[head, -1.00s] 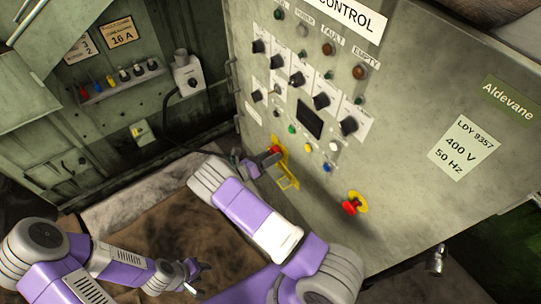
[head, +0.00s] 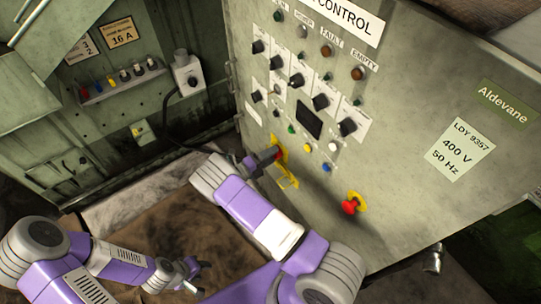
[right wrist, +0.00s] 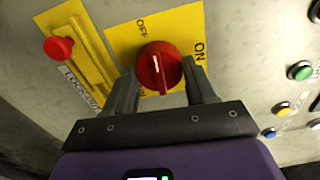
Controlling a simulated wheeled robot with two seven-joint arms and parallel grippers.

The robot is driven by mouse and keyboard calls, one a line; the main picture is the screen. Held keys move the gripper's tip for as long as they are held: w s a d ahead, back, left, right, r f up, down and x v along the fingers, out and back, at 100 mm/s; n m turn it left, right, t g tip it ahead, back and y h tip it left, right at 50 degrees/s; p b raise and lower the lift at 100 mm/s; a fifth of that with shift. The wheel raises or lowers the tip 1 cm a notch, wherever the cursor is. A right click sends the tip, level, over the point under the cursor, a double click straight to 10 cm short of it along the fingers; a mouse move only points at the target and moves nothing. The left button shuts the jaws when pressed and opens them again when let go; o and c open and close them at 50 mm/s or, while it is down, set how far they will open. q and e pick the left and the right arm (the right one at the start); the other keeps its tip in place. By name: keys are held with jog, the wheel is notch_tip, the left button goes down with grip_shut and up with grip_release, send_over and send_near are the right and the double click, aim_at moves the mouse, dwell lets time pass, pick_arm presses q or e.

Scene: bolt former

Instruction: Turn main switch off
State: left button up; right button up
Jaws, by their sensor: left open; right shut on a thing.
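The main switch (right wrist: 158,66) is a red rotary knob on a yellow plate marked OFF at upper left and ON at right. The white line on its grip points roughly up in the right wrist view, on the OFF side of straight between the labels. My right gripper (right wrist: 161,88) has a finger on each side of the knob and is shut on it. In the head view the right gripper (head: 267,158) reaches the panel and mostly hides the knob. My left gripper (head: 201,276) is open and empty, low and away from the panel.
A yellow lockout piece with a red knob (right wrist: 60,48) sits beside the switch plate. A red mushroom button (head: 350,207) projects from the panel to the right. Black selector knobs (head: 297,81) and small buttons lie above. A grey socket box (head: 187,75) is on the left wall.

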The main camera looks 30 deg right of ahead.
jog(key=shift+n, duration=0.6)
jog(key=o, duration=1)
jog(key=a, duration=0.7)
jog(key=shift+s+a+p, duration=0.25)
jog(key=shift+s+p, duration=0.05)
jog(key=shift+p, duration=0.1)
